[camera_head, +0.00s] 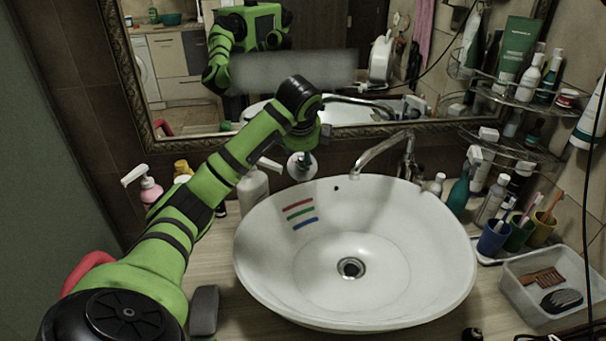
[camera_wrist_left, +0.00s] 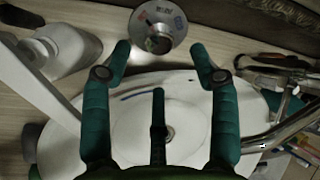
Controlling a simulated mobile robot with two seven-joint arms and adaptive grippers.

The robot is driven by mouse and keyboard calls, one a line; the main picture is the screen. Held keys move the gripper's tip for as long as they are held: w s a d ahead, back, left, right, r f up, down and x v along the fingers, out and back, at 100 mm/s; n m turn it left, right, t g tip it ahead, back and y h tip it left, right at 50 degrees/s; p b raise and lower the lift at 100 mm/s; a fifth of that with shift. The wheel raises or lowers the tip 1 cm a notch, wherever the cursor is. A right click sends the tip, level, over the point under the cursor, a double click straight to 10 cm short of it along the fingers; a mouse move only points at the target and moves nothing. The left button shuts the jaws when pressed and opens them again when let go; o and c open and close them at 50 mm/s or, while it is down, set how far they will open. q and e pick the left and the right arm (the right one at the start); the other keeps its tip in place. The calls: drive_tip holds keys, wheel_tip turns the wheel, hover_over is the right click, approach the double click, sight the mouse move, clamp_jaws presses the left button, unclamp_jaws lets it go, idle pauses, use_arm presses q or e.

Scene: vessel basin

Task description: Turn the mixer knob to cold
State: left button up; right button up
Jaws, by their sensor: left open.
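The mixer knob (camera_head: 302,168) is a round, pale metal piece behind the basin's back left edge, partly hidden by my left gripper in the head view. In the left wrist view the knob (camera_wrist_left: 158,28) shows as a shiny disc with small coloured marks, beyond the fingertips. My left gripper (camera_head: 308,156) is over the knob in the head view. In the left wrist view its teal fingers (camera_wrist_left: 160,52) are spread open, with the knob ahead of the gap and nothing held. Whether any finger touches the knob I cannot tell. My right gripper is out of view.
The curved metal faucet (camera_head: 380,148) stands right of the knob over the white basin (camera_head: 440,245). A white bottle (camera_head: 253,190) stands close left of the knob. A framed mirror (camera_head: 345,75) is behind. Bottles, cups and a clear box (camera_head: 520,290) crowd the right side.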

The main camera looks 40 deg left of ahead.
sight(303, 162)
use_arm(q)
drive_tip(key=p+x, duration=0.2)
drive_tip(key=x, duration=0.3)
drive_tip(key=shift+w+a+f, duration=0.1)
drive_tip(key=shift+f, duration=0.2)
drive_tip(key=shift+w+a+f+p, duration=0.15)
drive_tip(key=shift+f+p, duration=0.2)
drive_tip(key=shift+f, duration=0.1)
drive_tip(key=c, duration=1.1)
